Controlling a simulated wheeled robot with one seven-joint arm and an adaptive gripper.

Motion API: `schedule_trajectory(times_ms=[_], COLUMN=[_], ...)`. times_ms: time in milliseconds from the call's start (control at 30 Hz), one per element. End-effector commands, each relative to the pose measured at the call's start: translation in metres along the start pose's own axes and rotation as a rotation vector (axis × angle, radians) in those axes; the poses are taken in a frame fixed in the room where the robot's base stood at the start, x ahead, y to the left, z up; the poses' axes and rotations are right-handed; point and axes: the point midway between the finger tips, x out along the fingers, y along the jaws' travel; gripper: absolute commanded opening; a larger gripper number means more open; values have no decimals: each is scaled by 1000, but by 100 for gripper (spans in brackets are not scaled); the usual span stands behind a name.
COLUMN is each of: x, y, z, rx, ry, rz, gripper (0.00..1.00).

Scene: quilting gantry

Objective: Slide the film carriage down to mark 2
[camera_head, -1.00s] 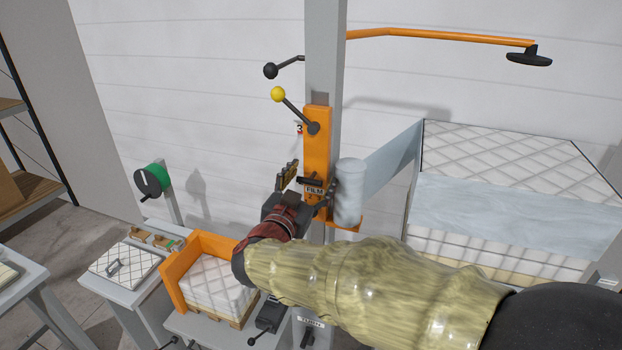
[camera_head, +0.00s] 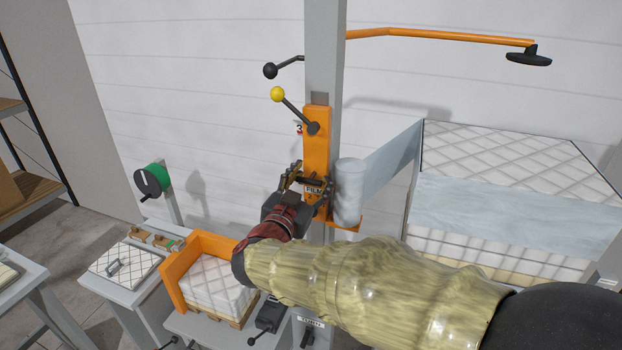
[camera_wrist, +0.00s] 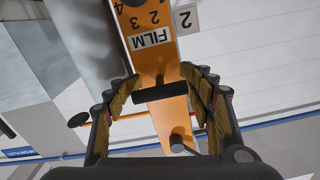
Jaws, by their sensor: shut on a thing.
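The orange film carriage (camera_head: 317,150) sits on the grey upright post (camera_head: 325,50), with a "3" mark (camera_head: 299,128) beside its upper part. A lever with a yellow ball (camera_head: 278,94) tilts up and left from the carriage. The wrist view also shows a "2" plate (camera_wrist: 186,17) beside the post. The film roll (camera_head: 349,190) stands right of the handle.
Film (camera_head: 395,153) runs from the roll to the quilted stack (camera_head: 510,155) at right. A black-knobbed lever (camera_head: 270,71) and an orange boom (camera_head: 440,36) are above. Below left are an orange-cornered stack (camera_head: 180,277) and a green crank (camera_head: 152,179). My arm covers the lower middle.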

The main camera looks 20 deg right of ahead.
Motion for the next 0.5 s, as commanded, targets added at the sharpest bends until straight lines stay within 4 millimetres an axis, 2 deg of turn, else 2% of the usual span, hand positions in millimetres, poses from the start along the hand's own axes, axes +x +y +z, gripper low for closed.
schedule_trajectory(times_ms=[267, 367, 500], x=[0, 0, 0], y=[1, 4, 11], z=[5, 19, 51], rx=[0, -1, -4], ry=[1, -1, -3], rz=[1, 1, 3], gripper=[5, 5, 4])
